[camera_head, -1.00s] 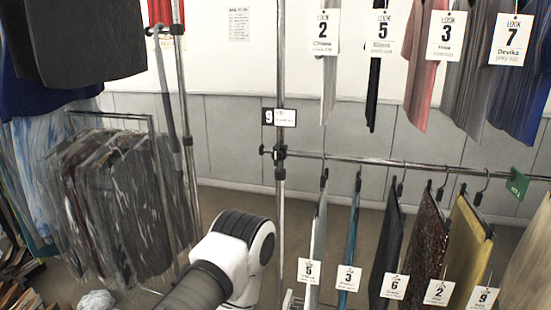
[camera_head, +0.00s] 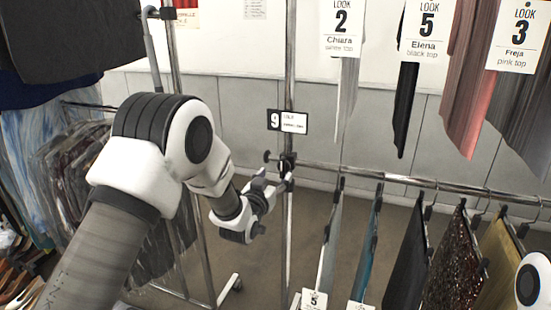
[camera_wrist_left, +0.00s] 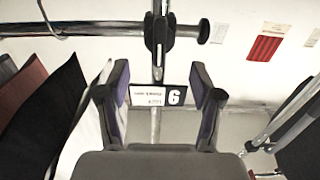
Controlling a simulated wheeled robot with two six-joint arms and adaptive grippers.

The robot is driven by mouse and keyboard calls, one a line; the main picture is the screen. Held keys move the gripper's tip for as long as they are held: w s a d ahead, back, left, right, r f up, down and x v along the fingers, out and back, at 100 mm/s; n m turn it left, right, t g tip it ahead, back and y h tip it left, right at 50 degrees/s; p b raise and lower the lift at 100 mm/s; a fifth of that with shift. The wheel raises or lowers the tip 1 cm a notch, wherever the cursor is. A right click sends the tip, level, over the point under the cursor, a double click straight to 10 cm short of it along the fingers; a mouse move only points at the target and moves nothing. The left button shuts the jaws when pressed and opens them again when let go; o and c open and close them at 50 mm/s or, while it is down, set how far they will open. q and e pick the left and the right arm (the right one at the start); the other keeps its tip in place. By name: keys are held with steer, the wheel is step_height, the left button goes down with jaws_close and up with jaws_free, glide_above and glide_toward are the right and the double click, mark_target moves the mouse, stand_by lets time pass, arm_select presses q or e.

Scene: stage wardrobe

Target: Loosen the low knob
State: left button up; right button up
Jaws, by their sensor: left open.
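The low knob (camera_head: 267,156) is a small dark knob on the left of the black clamp (camera_head: 286,162), where the lower rail meets the upright post. In the left wrist view, which is upside down, the clamp (camera_wrist_left: 159,34) is at the top and the knob (camera_wrist_left: 204,31) is to its right. My left gripper (camera_head: 275,181) is open and empty just below the clamp. Its two fingers (camera_wrist_left: 160,86) stand apart in the wrist view, with the post between them in the picture. I cannot tell the exact gap to the knob. My right gripper is out of view.
A "9" sign (camera_head: 288,121) sits on the post above the clamp. Garments hang from the lower rail (camera_head: 400,180) at right, and tagged tops hang above. A rack of covered clothes (camera_head: 65,165) stands at left. Part of my right arm shows at the lower right edge.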

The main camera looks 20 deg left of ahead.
mark_target(281, 167)
arm_select(q)
steer(key=shift+w+d+r+p, duration=0.1)
steer(key=shift+w+r+p, duration=0.4)
steer(key=shift+w, duration=0.25)
steer(key=w, duration=0.2)
steer(key=w+f+p, duration=0.1)
steer(key=w, duration=0.2)
steer(key=shift+w+f, duration=0.15)
steer(key=shift+w, duration=0.3)
steer(key=shift+s+r, duration=0.25)
steer(key=shift+w+f, duration=0.1)
steer(key=shift+f, duration=0.05)
steer(key=c, duration=1.1)
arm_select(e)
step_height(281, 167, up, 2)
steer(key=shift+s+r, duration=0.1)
